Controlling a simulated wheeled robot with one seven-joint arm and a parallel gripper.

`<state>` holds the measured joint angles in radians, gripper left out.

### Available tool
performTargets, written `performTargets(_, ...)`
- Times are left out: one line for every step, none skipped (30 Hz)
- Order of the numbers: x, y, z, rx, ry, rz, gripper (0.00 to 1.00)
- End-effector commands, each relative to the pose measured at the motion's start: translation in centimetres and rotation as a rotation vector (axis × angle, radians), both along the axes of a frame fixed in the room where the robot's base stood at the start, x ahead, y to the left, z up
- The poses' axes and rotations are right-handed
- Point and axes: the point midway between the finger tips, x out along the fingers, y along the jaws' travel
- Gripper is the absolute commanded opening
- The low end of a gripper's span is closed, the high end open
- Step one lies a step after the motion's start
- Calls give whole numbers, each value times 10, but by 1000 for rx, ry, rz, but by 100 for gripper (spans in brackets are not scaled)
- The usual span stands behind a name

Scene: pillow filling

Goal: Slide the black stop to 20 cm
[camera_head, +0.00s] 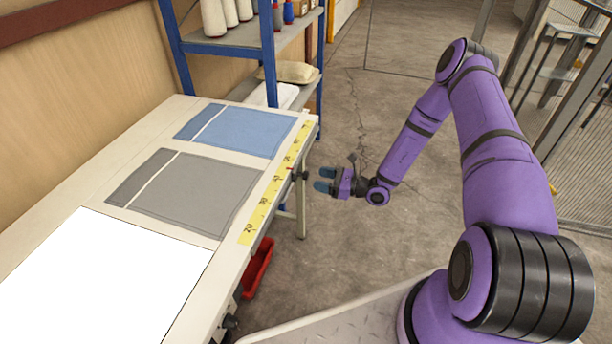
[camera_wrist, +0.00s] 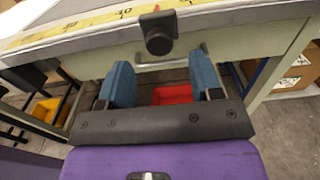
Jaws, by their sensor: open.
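The black stop (camera_wrist: 158,38) is a dark round knob on the table's front edge, with a small red pointer above it. In the wrist view the pointer stands by the yellow scale (camera_wrist: 85,22), a little right of the 40 mark. In the head view the stop (camera_head: 301,175) sits on the table edge beside the yellow scale (camera_head: 272,192), whose 20 mark is at the near end. My gripper (camera_head: 322,180) is open and empty, just off the table edge. In the wrist view its two blue fingers (camera_wrist: 163,82) are apart, with the stop ahead, between and beyond them.
The table (camera_head: 85,165) carries a blue cloth piece (camera_head: 250,130), a grey cloth piece (camera_head: 200,192) and a white sheet (camera_head: 95,280). A red bin (camera_head: 258,268) is below the edge. A blue shelf rack (camera_head: 268,50) stands behind. Open floor lies to the right.

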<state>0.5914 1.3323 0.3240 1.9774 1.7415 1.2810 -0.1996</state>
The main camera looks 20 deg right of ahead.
Motion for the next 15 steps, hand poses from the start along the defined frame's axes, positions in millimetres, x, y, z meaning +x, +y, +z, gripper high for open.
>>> performTargets(5, 9, 0, 1, -1, 3, 59)
performTargets(8, 13, 0, 1, -1, 3, 59)
performTargets(12, 18, 0, 2, -1, 2, 59)
performTargets(15, 22, 0, 2, -1, 2, 59)
performTargets(18, 26, 0, 2, -1, 3, 59)
performTargets(21, 30, 0, 1, -1, 2, 59)
performTargets(23, 32, 0, 0, 0, 2, 59)
performTargets(25, 35, 0, 0, 0, 2, 59)
performTargets(27, 38, 0, 1, 1, 2, 59)
performTargets(28, 40, 0, 1, 1, 2, 59)
performTargets(30, 42, 0, 1, 1, 2, 59)
performTargets(31, 44, 0, 0, 0, 2, 59)
performTargets(32, 45, 0, 0, 0, 1, 59)
performTargets(33, 45, 0, 1, -1, 1, 59)
performTargets(33, 46, 0, 1, 0, 1, 59)
